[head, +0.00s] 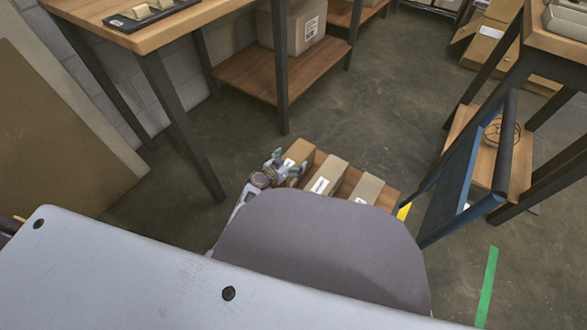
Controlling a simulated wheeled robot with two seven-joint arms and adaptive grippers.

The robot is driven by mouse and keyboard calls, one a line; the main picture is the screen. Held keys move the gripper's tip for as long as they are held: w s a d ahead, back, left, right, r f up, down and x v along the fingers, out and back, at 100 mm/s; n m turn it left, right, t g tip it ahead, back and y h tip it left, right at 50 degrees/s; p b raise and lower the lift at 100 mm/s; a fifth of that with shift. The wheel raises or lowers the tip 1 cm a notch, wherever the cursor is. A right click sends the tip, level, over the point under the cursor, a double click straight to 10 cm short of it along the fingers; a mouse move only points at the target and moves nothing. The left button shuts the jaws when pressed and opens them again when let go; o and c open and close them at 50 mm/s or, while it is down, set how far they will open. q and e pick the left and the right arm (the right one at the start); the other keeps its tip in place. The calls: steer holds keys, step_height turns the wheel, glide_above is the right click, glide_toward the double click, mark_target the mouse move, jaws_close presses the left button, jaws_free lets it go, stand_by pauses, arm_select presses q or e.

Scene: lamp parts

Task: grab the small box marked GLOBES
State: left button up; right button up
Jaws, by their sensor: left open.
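Three small cardboard boxes stand in a row on a low wooden surface (389,200): a left box (302,149), a middle box (334,168) and a right box (368,187). Each seems to carry a white label, too small to read, so I cannot tell which is marked GLOBES. My left gripper (287,168) is open at the near left side of the left box and partly covers it. I cannot tell whether it touches the box or has a finger on each side. My own grey body hides the near part of the surface. My right gripper is out of view.
A wooden workbench (130,25) with dark legs stands at the upper left, with a large carton (293,25) on a low shelf beyond. A blue-framed cart (450,180) stands close on the right, by a table with a lower shelf (520,165). Open floor (385,100) lies beyond the boxes.

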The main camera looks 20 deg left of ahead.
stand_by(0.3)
arm_select(q)
steer(key=shift+s, duration=0.1)
steer(key=c, duration=2.1)
